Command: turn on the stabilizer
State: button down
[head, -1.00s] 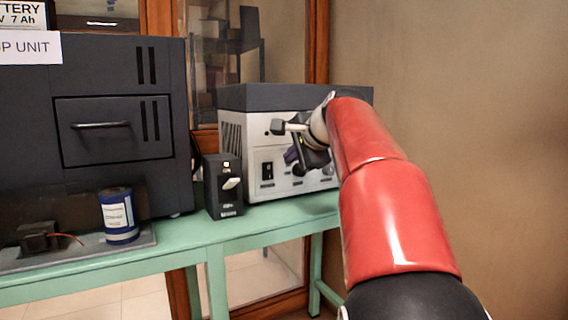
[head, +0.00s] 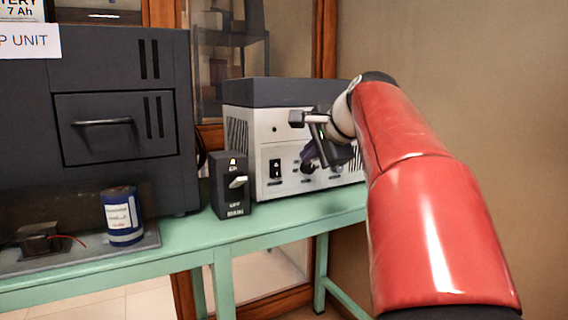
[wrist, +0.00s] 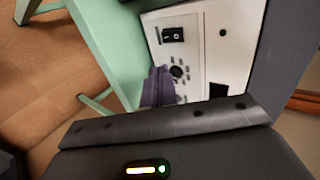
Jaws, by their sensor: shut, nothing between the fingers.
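A white-fronted unit with a dark grey top (head: 262,150) stands on the green table; no label naming it the stabilizer is readable. Its black rocker switch (head: 275,169) is on the left of the front panel, and shows at the top of the wrist view (wrist: 173,35). A small black box (head: 230,205) stands just left of it, with a light lever (head: 238,182) between ON and OFF MAIN markings. My gripper (head: 307,160), with purple fingers (wrist: 158,88), is shut and empty in front of the white panel, right of the rocker switch. Contact with the panel cannot be told.
A large dark cabinet with a drawer handle (head: 103,122) fills the left. A blue can (head: 122,216) and a small device with a red wire (head: 40,240) sit on a grey tray. The green table (head: 185,245) has a clear front strip. A bare wall is at right.

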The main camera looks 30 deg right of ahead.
dwell(0.3)
send_near(278, 174)
jog(key=f+x, duration=0.1)
jog(key=x, duration=0.4)
jog(key=shift+w+f, duration=0.15)
jog(key=shift+w, duration=0.45)
jog(key=shift+b, duration=0.3)
jog(key=shift+w+f+t+b, duration=0.15)
jog(key=shift+f+t+b, duration=0.35)
jog(key=shift+b, duration=0.7)
jog(key=shift+r+p, duration=0.3)
jog(key=shift+p, duration=0.1)
jog(key=shift+r, duration=0.1)
